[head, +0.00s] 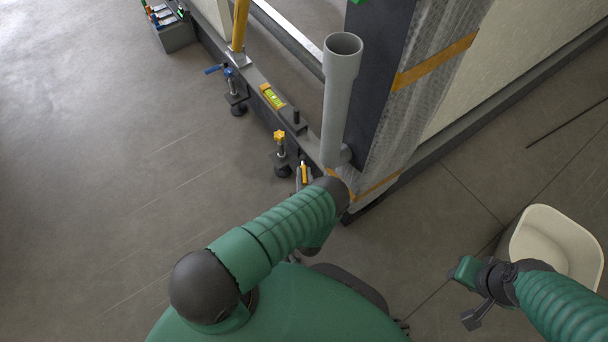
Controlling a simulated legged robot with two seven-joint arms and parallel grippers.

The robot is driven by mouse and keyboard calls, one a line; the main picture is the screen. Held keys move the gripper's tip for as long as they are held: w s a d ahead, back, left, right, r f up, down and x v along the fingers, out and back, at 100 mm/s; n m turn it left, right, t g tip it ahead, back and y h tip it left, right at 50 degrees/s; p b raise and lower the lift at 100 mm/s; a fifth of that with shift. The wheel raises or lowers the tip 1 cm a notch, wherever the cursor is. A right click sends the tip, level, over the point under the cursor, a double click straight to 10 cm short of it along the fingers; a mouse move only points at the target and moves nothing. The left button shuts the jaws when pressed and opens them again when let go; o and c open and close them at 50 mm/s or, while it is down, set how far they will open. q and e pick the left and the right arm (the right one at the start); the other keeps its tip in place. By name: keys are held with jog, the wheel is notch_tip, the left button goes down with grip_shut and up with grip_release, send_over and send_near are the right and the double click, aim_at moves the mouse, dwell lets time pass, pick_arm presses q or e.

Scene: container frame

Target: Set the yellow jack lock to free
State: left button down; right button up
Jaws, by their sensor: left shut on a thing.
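The yellow jack (281,153) stands on the floor beside the dark frame rail, its yellow star knob (279,136) on top. Just right of it is a small upright yellow piece with a pale tip, which looks like the yellow jack lock (304,173). My left gripper (303,178) is at this piece and shut on it. My own forearm and wrist hide most of the gripper and the lower end of the piece.
A grey vertical pipe (339,100) and a wrapped column rise close behind my left gripper. A cream bin (550,240) stands by my right arm. Floor at left is clear.

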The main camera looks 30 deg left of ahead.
dwell(0.9)
pick_arm(q)
jog(key=shift+w+d+n+g+y, duration=0.2)
jog(key=shift+d+n+g+y, duration=0.15)
jog(key=shift+g+y, duration=0.2)
jog(key=c, duration=1.3)
grip_release()
jog(key=shift+a, duration=0.1)
